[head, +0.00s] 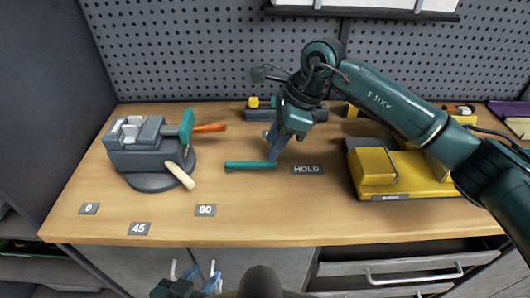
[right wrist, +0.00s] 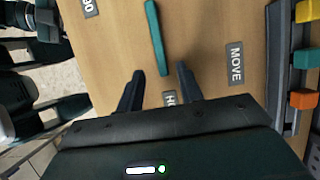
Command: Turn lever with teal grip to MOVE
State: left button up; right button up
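A slim bar with a teal grip (head: 250,165) lies low over the bench, pointing left-right in the head view, left of the HOLD label (head: 307,169). In the right wrist view the teal grip (right wrist: 155,36) runs lengthwise, its near end between the fingertips. My right gripper (head: 275,150) points down at the bar's right end. It is open, with a gap around the bar. My left gripper (head: 200,278) is low at the front, below the bench edge, fingers apart and empty.
A grey clamp-like device (head: 140,148) with teal, orange and cream handles stands at the left, near labels 0, 45 and 90. A yellow block device (head: 405,178) stands at the right. A rack (head: 320,114) with coloured pieces is at the back. The front middle is clear.

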aim_at(262, 163)
jog(key=shift+p+x, duration=0.3)
jog(key=shift+x, duration=2.4)
jog(key=shift+c, duration=0.5)
grip_shut()
